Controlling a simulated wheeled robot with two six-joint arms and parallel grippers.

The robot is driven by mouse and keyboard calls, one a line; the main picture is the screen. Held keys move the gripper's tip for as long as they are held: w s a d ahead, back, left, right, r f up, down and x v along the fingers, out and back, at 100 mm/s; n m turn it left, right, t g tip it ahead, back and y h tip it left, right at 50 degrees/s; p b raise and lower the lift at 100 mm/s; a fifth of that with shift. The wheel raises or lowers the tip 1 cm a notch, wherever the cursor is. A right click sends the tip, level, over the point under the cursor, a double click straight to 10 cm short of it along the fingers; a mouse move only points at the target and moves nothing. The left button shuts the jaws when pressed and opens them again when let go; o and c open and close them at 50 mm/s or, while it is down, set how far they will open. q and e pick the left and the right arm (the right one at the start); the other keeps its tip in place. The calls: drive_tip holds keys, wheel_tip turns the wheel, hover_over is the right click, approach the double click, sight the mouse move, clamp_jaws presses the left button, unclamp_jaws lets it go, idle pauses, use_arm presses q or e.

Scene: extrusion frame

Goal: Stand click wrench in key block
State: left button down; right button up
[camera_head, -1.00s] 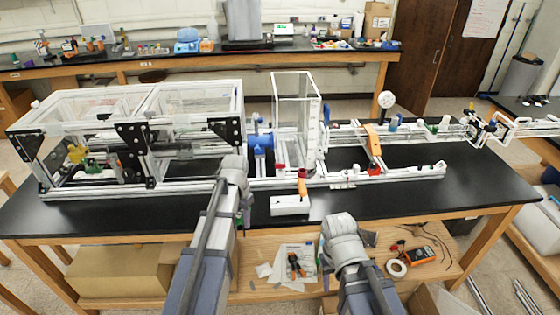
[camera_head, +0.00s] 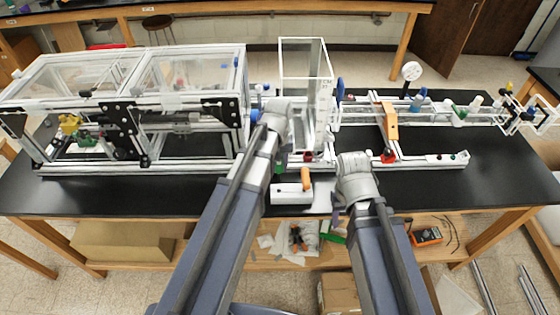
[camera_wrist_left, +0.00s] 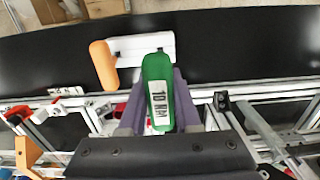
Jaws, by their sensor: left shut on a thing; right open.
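The click wrench (camera_wrist_left: 158,95) has a green handle with a white label reading 10 NM. My left gripper (camera_wrist_left: 155,110) is shut on it. In the head view only a bit of green (camera_head: 279,167) shows under my left wrist, just behind the key block's left part. The key block (camera_head: 290,195) is a white block near the table's front edge; it also shows in the left wrist view (camera_wrist_left: 140,46). An orange-handled tool (camera_head: 306,179) stands in its right end. The wrench's lower end is hidden. My right gripper (camera_head: 355,180) is open, right of the block; its fingers are mostly hidden.
A long aluminium extrusion frame (camera_head: 200,170) runs behind the block, with a clear tall box (camera_head: 305,80) above it. An orange bracket (camera_head: 389,122) stands at right.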

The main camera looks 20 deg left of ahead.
sight(279, 179)
use_arm(q)
drive_tip(key=shift+f+b, duration=2.3)
drive_tip(key=shift+f, duration=0.25)
drive_tip(key=shift+f+b, duration=1.8)
drive_tip(key=shift+b, duration=0.25)
drive_tip(key=shift+f, duration=0.15)
drive_tip(key=c, duration=0.5)
unclamp_jaws()
